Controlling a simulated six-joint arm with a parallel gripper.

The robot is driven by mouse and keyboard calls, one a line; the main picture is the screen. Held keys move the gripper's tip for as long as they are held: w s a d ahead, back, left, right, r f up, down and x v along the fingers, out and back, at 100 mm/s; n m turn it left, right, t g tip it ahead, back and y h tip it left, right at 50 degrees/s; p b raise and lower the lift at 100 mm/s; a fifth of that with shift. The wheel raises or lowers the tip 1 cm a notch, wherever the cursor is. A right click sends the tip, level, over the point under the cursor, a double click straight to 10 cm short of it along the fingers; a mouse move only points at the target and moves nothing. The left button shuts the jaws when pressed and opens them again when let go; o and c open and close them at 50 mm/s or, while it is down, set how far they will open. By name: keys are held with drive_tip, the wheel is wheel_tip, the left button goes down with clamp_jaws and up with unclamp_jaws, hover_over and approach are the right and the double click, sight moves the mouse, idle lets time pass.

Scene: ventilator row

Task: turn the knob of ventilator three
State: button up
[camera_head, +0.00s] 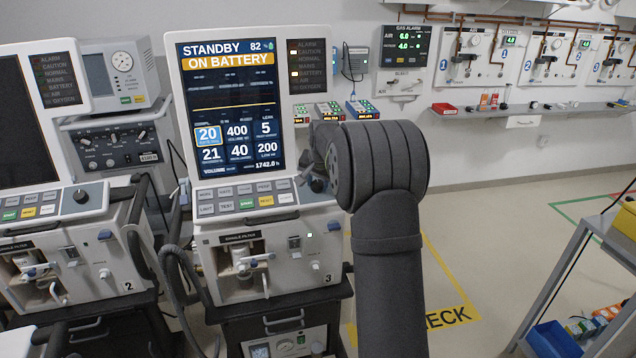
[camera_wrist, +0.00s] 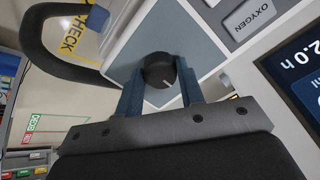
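Ventilator three (camera_head: 268,226) stands in the middle of the head view, with a "3" on its lower front. Its lit screen (camera_head: 232,110) reads "STANDBY" and "ON BATTERY", with the "20" box highlighted blue. Its round black knob (camera_wrist: 158,68) shows in the wrist view, with a white pointer mark toward the lower right. My gripper (camera_wrist: 161,76) has one blue finger close against each side of the knob; I see no clear gap.
Ventilator two (camera_head: 80,250), with its own black knob (camera_head: 81,196), stands close at left. A dark loop handle (camera_wrist: 50,50) is beside the knob in the wrist view. A cart (camera_head: 570,270) with bins stands at right. The floor between is clear.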

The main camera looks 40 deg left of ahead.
drive_tip(key=c, duration=0.3)
drive_tip(key=n, duration=0.4)
drive_tip(key=shift+d+n, duration=0.1)
drive_tip(key=shift+n, duration=0.3)
drive_tip(key=n, duration=0.6)
drive_tip(key=shift+n+t, duration=0.3)
idle(0.3)
drive_tip(key=o, duration=1)
